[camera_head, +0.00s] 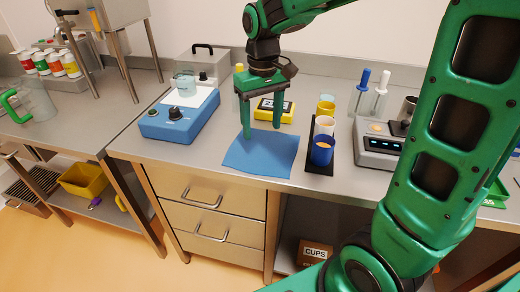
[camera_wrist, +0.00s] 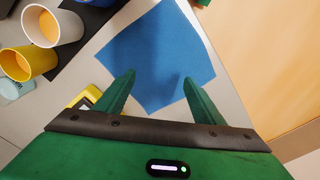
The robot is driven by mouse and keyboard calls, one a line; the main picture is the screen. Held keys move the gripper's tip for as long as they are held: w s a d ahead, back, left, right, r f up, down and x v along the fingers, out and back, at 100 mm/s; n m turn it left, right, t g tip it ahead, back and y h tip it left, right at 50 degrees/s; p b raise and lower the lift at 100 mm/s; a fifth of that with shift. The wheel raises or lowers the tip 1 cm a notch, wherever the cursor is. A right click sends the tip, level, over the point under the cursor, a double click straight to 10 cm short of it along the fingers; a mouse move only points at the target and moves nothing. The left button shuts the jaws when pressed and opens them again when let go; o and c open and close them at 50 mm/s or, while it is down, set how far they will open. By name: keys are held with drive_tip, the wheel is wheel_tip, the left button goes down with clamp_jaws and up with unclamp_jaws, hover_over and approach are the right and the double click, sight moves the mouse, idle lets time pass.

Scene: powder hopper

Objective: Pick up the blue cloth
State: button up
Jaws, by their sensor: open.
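The blue cloth (camera_head: 258,156) lies flat on the steel counter, near its front edge. It is a rough square, and one side reaches the counter edge. In the wrist view the cloth (camera_wrist: 160,45) fills the upper middle. My gripper (camera_head: 261,130) is open and points down over the back part of the cloth, with nothing between its fingers. In the wrist view the fingers (camera_wrist: 158,80) are spread apart, their tips over the lower part of the cloth. I cannot tell whether the tips touch it.
A black rack (camera_head: 320,166) with blue, white and yellow cups stands just right of the cloth. A yellow-black box (camera_head: 287,114) lies behind my gripper. A blue-based device (camera_head: 178,117) stands at left and a grey scale (camera_head: 379,140) at right. Bare counter lies left of the cloth.

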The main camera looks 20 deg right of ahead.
drive_tip(key=shift+s+f, duration=0.15)
drive_tip(key=shift+f, duration=2.95)
drive_tip(key=shift+s+f, duration=0.15)
clamp_jaws()
wheel_tip(320, 180, up, 12)
drive_tip(key=shift+w+r, duration=0.2)
drive_tip(key=shift+r, duration=0.1)
wheel_tip(320, 180, up, 9)
hover_over(263, 151)
drive_tip(key=shift+w, duration=0.15)
